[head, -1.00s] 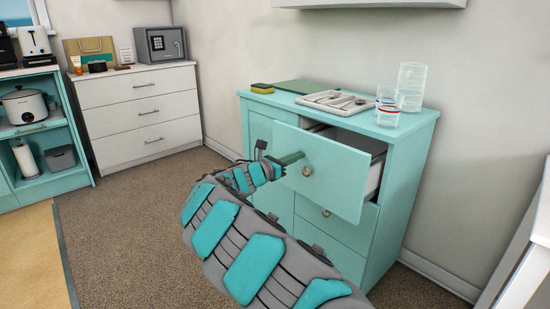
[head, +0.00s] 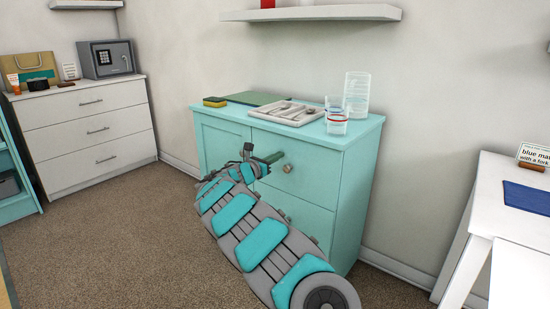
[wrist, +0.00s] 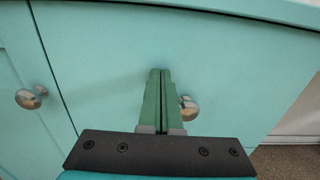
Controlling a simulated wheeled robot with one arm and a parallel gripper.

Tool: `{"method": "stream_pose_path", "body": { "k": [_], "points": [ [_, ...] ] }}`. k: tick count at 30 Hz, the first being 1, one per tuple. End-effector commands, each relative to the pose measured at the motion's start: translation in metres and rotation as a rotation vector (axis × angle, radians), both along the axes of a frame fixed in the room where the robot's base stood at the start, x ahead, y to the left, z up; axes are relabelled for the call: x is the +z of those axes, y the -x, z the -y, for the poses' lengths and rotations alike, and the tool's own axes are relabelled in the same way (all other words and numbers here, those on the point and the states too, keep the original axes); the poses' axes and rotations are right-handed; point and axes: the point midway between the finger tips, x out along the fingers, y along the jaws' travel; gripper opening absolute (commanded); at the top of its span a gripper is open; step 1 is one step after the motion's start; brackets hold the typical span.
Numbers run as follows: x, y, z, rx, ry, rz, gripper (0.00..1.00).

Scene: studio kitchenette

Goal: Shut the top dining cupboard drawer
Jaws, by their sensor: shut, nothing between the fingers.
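The teal dining cupboard (head: 355,200) stands against the wall in the head view. Its top drawer (head: 318,172) sits flush with the cupboard front, with no gap showing around it. The drawer front also fills much of the wrist view (wrist: 220,75). Its round metal knob (head: 287,168) is just right of my gripper (head: 270,158), and it also shows in the wrist view (wrist: 188,108). My gripper's green fingers (wrist: 158,90) are shut and empty, pointing at the drawer front, at or very near it. Exact contact cannot be told.
On the cupboard top are a cutlery tray (head: 262,112), clear glasses (head: 337,118), a green board (head: 255,98) and a sponge (head: 214,102). A white table (head: 480,215) stands at right. A white chest of drawers (head: 60,125) is at left. Carpet (head: 120,240) is clear between.

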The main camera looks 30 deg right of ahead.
Motion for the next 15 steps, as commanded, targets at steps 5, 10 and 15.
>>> {"method": "stream_pose_path", "body": {
  "k": [5, 10, 15],
  "points": [
    [0.005, -0.001, 0.003, 0.006, 0.002, 0.005, 0.00],
    [0.006, 0.002, -0.006, 0.007, 0.005, 0.004, 0.00],
    [0.006, 0.013, -0.031, 0.006, 0.007, 0.002, 0.00]
  ]
}}
